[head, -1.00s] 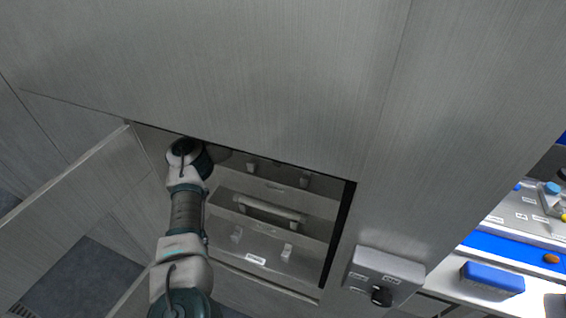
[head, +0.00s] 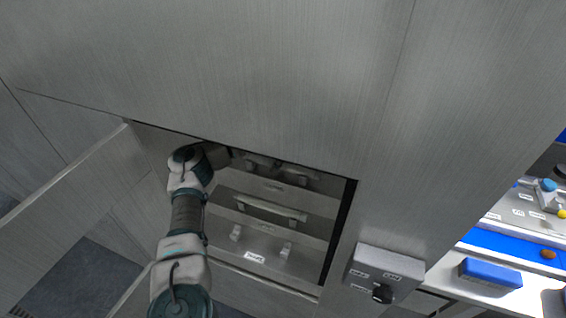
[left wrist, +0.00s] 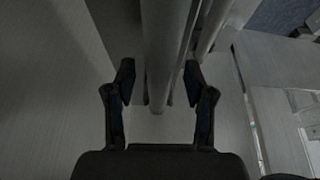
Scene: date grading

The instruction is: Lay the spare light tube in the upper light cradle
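A recess in the metal cabinet holds small bracket pairs. The upper light cradle (head: 303,176) is the pair high at the back, in shadow. A long pale bar, which looks like the spare light tube (head: 270,209), lies across the middle of the recess. My left gripper (head: 224,155) is inside the recess at upper left, close to the upper brackets, its fingertips dark and partly hidden. In the left wrist view the left gripper's fingers (left wrist: 160,85) stand apart, with a pale rod-like shape (left wrist: 160,60) between them; a gap shows on its left side. My right gripper is not in view.
The cabinet door (head: 75,205) stands open at left. The recess's upper edge hangs close above my left arm. Lower brackets (head: 286,250) stand near a small label. A switch box (head: 385,272) is right of the opening. A blue block (head: 490,274) lies on the bench at far right.

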